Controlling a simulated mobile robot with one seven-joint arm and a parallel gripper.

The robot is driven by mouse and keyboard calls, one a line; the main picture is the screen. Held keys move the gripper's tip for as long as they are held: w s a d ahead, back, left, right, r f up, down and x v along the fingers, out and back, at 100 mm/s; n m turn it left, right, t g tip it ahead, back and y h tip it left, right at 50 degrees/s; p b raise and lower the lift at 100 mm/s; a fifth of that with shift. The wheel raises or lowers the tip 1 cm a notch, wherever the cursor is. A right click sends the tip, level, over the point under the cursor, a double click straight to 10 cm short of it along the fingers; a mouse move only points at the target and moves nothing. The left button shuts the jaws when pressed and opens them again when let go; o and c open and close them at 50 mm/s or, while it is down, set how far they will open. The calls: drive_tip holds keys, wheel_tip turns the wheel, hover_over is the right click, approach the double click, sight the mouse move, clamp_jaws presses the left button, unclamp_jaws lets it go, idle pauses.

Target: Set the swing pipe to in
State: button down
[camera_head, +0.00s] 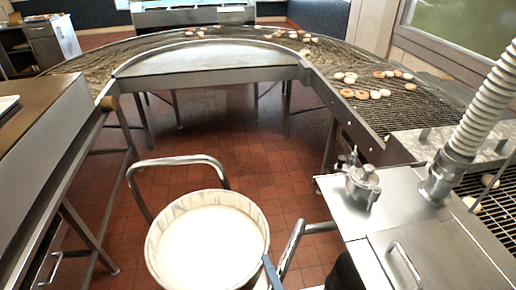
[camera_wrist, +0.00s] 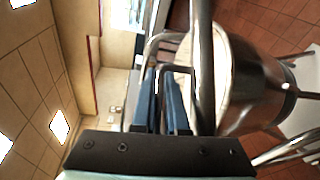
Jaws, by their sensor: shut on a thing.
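A shiny metal pipe (camera_head: 293,247) bends beside the right side of a round tub of white glaze (camera_head: 208,243); I take it to be the swing pipe. In the wrist view a thick shiny pipe (camera_wrist: 204,60) runs beside the tub (camera_wrist: 238,75), just right of my gripper. My gripper (camera_wrist: 166,90) has blue fingers, closed around a thin bent metal bar (camera_wrist: 164,72), which looks like a handle by the pipe. In the head view only a blue finger (camera_head: 271,273) shows, at the tub's lower right rim. The pipe's outlet and lower end are hidden.
A curved metal rail (camera_head: 175,162) stands behind the tub. A steel cabinet (camera_head: 420,235) with a ribbed hose (camera_head: 485,105) is at the right. A curved mesh conveyor (camera_head: 330,62) carries several doughnuts. A steel counter (camera_head: 45,130) is at the left. Tiled floor lies between.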

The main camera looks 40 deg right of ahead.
drive_tip(key=shift+s+d+n+t+y+p, duration=0.2)
drive_tip(key=shift+s+n+t+y+p, duration=0.15)
drive_tip(key=shift+s+n+y, duration=0.35)
drive_tip(key=shift+s, duration=0.15)
drive_tip(key=c, duration=1)
unclamp_jaws()
drive_tip(key=shift+o, duration=0.2)
drive_tip(key=b+v, duration=0.2)
drive_tip(key=v, duration=0.5)
drive_tip(key=shift+s, duration=0.2)
drive_tip(key=shift+a, duration=0.1)
